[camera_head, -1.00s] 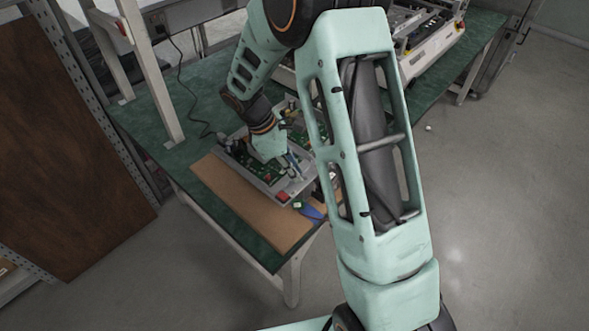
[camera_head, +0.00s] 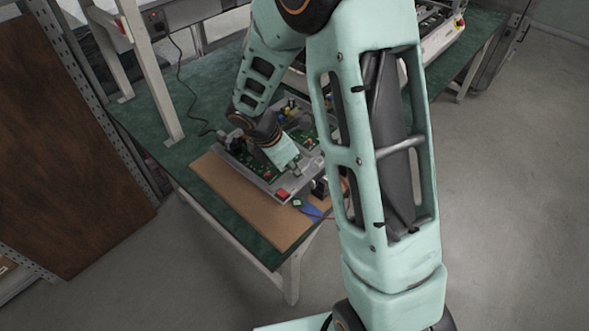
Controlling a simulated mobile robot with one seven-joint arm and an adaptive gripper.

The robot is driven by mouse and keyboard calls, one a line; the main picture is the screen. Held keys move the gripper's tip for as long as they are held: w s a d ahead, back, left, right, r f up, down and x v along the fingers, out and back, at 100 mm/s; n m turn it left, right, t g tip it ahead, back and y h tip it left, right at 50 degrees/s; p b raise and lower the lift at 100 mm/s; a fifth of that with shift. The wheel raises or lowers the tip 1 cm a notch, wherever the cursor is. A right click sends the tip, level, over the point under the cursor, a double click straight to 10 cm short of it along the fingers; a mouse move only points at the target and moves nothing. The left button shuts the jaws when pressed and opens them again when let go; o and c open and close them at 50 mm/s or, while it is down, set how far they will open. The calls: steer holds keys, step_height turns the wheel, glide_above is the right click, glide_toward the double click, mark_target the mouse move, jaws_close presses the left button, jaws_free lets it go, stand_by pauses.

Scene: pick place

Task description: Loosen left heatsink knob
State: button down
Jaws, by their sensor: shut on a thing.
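A grey tray-like fixture (camera_head: 258,182) holding green circuit boards (camera_head: 262,165) sits on the green workbench. My gripper (camera_head: 292,166) is over the fixture, pointing down toward its right part. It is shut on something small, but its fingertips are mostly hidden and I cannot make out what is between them. The left heatsink knob is too small or hidden to tell apart. A red block (camera_head: 282,194) is at the fixture's front corner.
A brown board (camera_head: 250,205) lies along the bench's front edge. A blue item (camera_head: 309,209) lies beside the fixture's front corner. A white post (camera_head: 150,80) and a black cable (camera_head: 183,85) are at the left. A light-coloured machine (camera_head: 437,35) stands at the back right.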

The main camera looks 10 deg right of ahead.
steer(key=shift+s, duration=0.1)
steer(key=c, duration=1.9)
jaws_free()
steer(key=shift+c, duration=0.2)
steer(key=shift+r, duration=0.1)
steer(key=v, duration=1.1)
steer(key=shift+a+r, duration=0.3)
steer(key=shift+r, duration=0.05)
